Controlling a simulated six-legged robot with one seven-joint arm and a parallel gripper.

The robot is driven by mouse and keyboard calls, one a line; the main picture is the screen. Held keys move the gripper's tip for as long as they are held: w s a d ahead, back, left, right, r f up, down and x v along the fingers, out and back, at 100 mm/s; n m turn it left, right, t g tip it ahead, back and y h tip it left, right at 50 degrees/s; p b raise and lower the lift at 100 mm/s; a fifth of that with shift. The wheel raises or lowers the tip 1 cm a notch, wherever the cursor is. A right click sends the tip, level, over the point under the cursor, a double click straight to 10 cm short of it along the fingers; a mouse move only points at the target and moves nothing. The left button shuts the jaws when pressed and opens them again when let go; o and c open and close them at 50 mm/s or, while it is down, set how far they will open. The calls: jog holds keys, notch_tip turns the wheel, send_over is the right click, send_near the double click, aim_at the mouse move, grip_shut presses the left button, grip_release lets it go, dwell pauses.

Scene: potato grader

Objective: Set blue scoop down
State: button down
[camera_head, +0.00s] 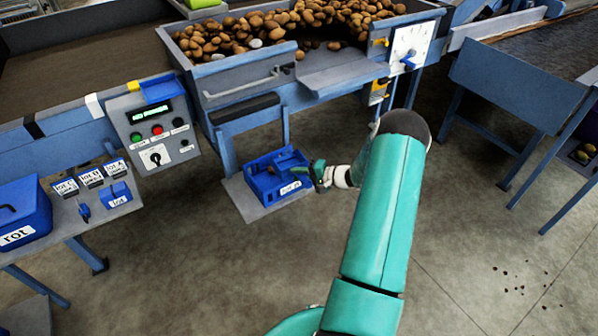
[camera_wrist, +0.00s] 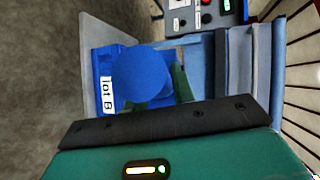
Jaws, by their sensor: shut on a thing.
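The blue scoop (camera_wrist: 140,80) shows in the wrist view as a rounded blue shape, held in my gripper (camera_wrist: 157,92), whose green fingers are at its sides. Behind it is a blue crate (camera_wrist: 104,64) with a white "lot B" label. In the head view my gripper (camera_head: 318,176) is at the right side of this crate (camera_head: 264,191), which stands on a low grey board (camera_head: 240,196). There the scoop cannot be told apart from the crate. Whether the scoop touches the crate is unclear, and part of the crate's inside is hidden behind it.
A hopper of potatoes (camera_head: 270,28) stands behind the crate, with a control panel (camera_head: 155,130) to its left. A side table at the left holds a blue box (camera_head: 22,218) and lot cards (camera_head: 92,177). Open concrete floor lies in front.

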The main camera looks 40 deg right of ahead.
jog(key=shift+s+f+n+t, duration=0.3)
jog(key=shift+f+t, duration=0.1)
jog(key=shift+f, duration=0.35)
